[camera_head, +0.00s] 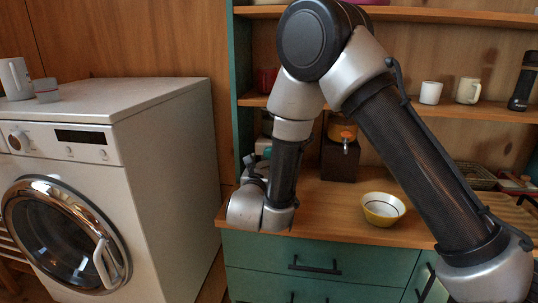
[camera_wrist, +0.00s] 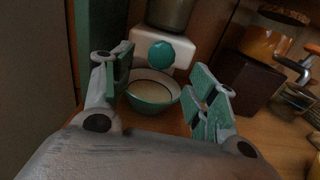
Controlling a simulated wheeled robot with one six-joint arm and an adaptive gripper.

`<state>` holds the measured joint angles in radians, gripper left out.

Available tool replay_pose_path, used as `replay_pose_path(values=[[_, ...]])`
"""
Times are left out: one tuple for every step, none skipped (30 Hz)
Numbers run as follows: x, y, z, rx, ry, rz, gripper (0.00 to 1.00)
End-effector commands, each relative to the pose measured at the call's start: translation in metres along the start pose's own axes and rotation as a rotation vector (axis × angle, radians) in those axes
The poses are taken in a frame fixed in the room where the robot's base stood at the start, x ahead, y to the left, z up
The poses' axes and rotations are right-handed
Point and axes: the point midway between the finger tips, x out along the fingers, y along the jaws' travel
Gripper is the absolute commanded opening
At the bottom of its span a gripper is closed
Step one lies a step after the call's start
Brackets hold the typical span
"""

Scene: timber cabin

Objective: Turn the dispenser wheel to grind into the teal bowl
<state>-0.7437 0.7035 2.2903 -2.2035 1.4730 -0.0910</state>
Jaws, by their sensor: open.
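The dispenser (camera_wrist: 150,36) stands in the wrist view as a white body with a dark container above it. Its teal wheel (camera_wrist: 160,55) faces me and is lobed. The teal bowl (camera_wrist: 152,106), pale inside with a dark ring, sits upright below the wheel. My gripper (camera_wrist: 163,66) is open and empty, its fingers either side of the bowl and wheel in the picture, with no visible contact. In the head view my arm hides most of the dispenser and the teal bowl; a bit of the white dispenser (camera_head: 263,146) shows behind my wrist.
A yellow bowl (camera_head: 384,209) stands on the wooden counter (camera_head: 330,212) to the right. A drink dispenser (camera_head: 342,130) sits on a dark box (camera_head: 340,160) behind. A green cabinet side (camera_head: 241,90) rises at the left, beyond the washing machine (camera_head: 165,140). Mugs stand on the shelf.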

Motion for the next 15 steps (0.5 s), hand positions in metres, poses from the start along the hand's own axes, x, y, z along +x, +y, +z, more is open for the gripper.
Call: replay_pose_path(values=[[0.004, 0.000, 0.003, -0.003, -0.011, 0.000, 0.58], [0.007, -0.001, 0.003, -0.005, -0.014, -0.002, 0.58], [0.013, -0.001, 0.003, -0.006, -0.013, -0.004, 0.58], [0.018, -0.001, 0.003, -0.006, -0.012, -0.004, 0.58], [0.023, -0.002, 0.003, -0.006, -0.012, -0.005, 0.58], [0.030, -0.002, 0.003, -0.005, -0.012, -0.006, 0.58], [0.036, -0.002, 0.003, -0.005, -0.013, -0.006, 0.58], [0.041, -0.002, 0.003, -0.005, -0.012, -0.005, 0.58], [0.048, -0.002, 0.003, -0.005, -0.011, -0.006, 0.58], [0.052, -0.003, 0.004, -0.005, -0.012, -0.006, 0.58], [0.057, -0.002, 0.004, -0.006, -0.012, -0.005, 0.58], [0.062, -0.002, 0.004, -0.005, -0.012, -0.005, 0.58], [0.066, -0.002, 0.004, -0.005, -0.012, -0.006, 0.58], [0.068, -0.002, 0.004, -0.005, -0.011, -0.006, 0.58], [0.071, -0.002, 0.003, -0.005, -0.010, -0.005, 0.58]])
